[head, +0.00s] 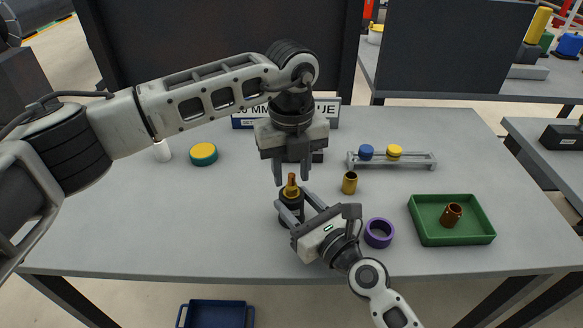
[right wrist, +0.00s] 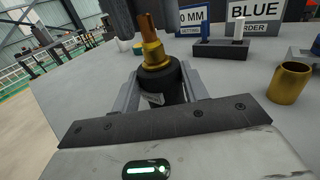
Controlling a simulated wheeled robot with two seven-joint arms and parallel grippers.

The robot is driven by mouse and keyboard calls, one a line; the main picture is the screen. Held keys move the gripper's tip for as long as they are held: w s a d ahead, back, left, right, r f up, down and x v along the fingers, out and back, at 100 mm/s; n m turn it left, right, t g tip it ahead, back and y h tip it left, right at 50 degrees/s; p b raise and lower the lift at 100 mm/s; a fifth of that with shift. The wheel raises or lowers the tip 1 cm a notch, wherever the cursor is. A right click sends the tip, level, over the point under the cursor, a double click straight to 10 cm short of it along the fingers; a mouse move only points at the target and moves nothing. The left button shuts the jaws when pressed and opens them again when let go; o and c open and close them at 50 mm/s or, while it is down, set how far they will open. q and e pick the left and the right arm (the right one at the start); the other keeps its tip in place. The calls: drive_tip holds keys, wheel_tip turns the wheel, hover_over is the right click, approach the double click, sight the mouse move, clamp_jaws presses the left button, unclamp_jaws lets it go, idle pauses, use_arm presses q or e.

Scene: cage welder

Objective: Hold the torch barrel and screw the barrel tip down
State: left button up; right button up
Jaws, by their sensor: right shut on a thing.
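The torch barrel (head: 290,192) is a dark upright cylinder near the middle of the table, with a brass collar and a copper barrel tip (head: 292,180) on top. In the right wrist view the barrel (right wrist: 164,82) stands between my right fingers, and the copper tip (right wrist: 148,30) points up. My right gripper (head: 291,202) is shut on the barrel from the front right. My left gripper (head: 292,178) points straight down above the barrel, its two fingers apart on either side of the tip. I see no clear contact between those fingers and the tip.
A brass cup (head: 349,183) and a purple ring (head: 379,233) stand right of the barrel. A green tray (head: 425,236) holds a copper-coloured part (head: 451,215). A grey rack (head: 420,161) with blue and yellow pieces lies behind. A yellow-topped disc (head: 203,153) sits left. The front left table is clear.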

use_arm(q)
clamp_jaws()
drive_tip(key=shift+m, duration=0.3)
drive_tip(key=m, duration=0.3)
drive_tip(key=shift+m, duration=0.3)
drive_tip(key=m, duration=0.4)
drive_tip(key=shift+m, duration=0.3)
drive_tip(key=m, duration=0.8)
drive_tip(key=shift+m, duration=0.4)
